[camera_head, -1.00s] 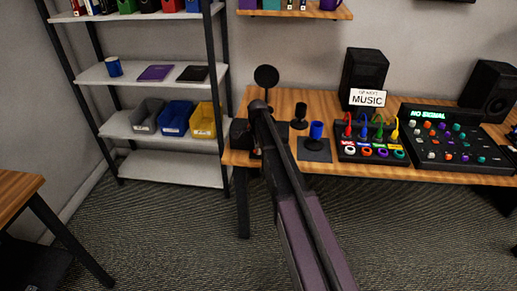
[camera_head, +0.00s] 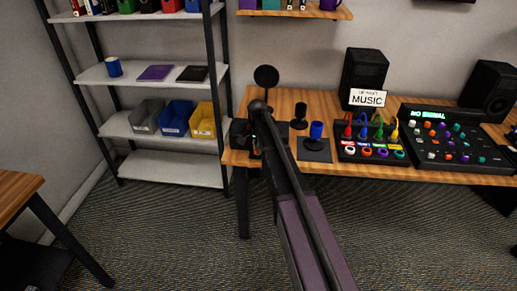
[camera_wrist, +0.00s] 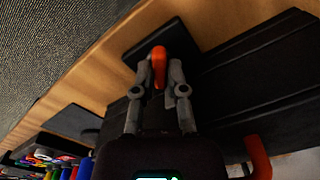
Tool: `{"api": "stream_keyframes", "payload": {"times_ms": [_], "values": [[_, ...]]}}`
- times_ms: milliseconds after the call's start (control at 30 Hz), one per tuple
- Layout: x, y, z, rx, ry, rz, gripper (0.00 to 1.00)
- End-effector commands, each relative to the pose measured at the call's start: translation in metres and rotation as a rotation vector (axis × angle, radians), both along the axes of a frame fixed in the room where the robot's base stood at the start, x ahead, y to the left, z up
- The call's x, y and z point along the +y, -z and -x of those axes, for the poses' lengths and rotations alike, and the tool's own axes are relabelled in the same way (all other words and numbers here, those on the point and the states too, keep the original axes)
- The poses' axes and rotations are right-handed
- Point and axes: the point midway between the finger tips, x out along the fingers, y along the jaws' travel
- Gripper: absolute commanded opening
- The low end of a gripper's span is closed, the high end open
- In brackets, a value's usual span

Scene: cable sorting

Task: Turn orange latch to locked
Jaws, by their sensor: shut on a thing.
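The orange latch (camera_wrist: 159,62) shows in the wrist view as a short rounded bar on a black plate (camera_wrist: 172,36). My gripper (camera_wrist: 159,82) is shut on it, with one grey finger on each side of the bar. The fingers hide part of its lower end. Which way counts as locked does not show. In the head view my arm covers the gripper and the latch, at the left end of the desk.
The wooden desk (camera_head: 375,174) holds a blue cylinder (camera_head: 317,130) on a dark pad, a cable box (camera_head: 370,150), a mixer (camera_head: 455,135) and speakers (camera_head: 364,77). A shelf (camera_head: 150,75) stands left.

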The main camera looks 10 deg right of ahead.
Motion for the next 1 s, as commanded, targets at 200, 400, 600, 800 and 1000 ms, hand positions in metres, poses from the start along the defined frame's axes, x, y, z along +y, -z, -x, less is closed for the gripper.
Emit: {"api": "stream_keyframes", "payload": {"times_ms": [200, 400, 600, 800, 1000], "values": [[0.0000, 0.0003, 0.0029, 0.006, -0.204, 0.000, 0.00], [-0.0001, 0.0004, 0.0033, 0.006, -0.377, -0.001, 0.00], [-0.0001, 0.0004, 0.0036, 0.007, -0.505, -0.002, 0.00], [-0.0002, 0.0005, 0.0039, 0.007, -0.572, -0.002, 0.00], [-0.0002, 0.0005, 0.0041, 0.007, -0.594, -0.003, 0.00]]}}
